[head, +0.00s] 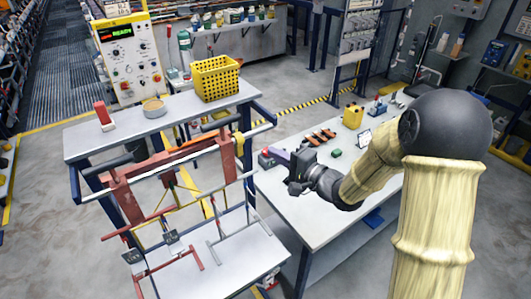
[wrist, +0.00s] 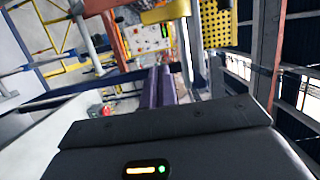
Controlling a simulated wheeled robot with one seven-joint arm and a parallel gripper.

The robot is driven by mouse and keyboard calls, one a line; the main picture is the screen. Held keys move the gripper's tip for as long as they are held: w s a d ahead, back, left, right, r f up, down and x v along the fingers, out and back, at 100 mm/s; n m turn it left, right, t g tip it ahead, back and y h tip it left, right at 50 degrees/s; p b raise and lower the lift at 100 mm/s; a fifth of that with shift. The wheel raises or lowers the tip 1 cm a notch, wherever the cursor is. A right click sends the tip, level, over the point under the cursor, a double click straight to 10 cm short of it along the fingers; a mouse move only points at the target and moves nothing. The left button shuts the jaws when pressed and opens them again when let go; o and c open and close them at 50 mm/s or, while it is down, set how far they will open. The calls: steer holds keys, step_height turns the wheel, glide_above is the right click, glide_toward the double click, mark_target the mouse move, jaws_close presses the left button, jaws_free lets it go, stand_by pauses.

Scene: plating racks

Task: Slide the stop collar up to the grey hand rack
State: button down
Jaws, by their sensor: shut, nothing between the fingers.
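A yellow collar (head: 238,146), likely the stop collar, sits around the pale rail near its right end in the head view. A yellow block (wrist: 166,12) at the top of the wrist view looks like the same collar. The grey hand rack (head: 232,237) hangs below the rail, left of the collar; its upper hooks are hard to make out. My gripper (head: 268,155) is to the right of the collar and apart from it, over the side table. Its purple fingers (wrist: 160,84) are shut side by side, with nothing between them.
A red rack (head: 126,205) hangs left of the grey one on the blue-framed stand. A yellow basket (head: 214,78) and a bowl (head: 154,107) stand on the shelf behind. The side table (head: 300,208) has clear room at its front.

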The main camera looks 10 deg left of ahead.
steer(key=b+v, duration=0.1)
steer(key=v, duration=0.4)
steer(key=shift+d, duration=0.3)
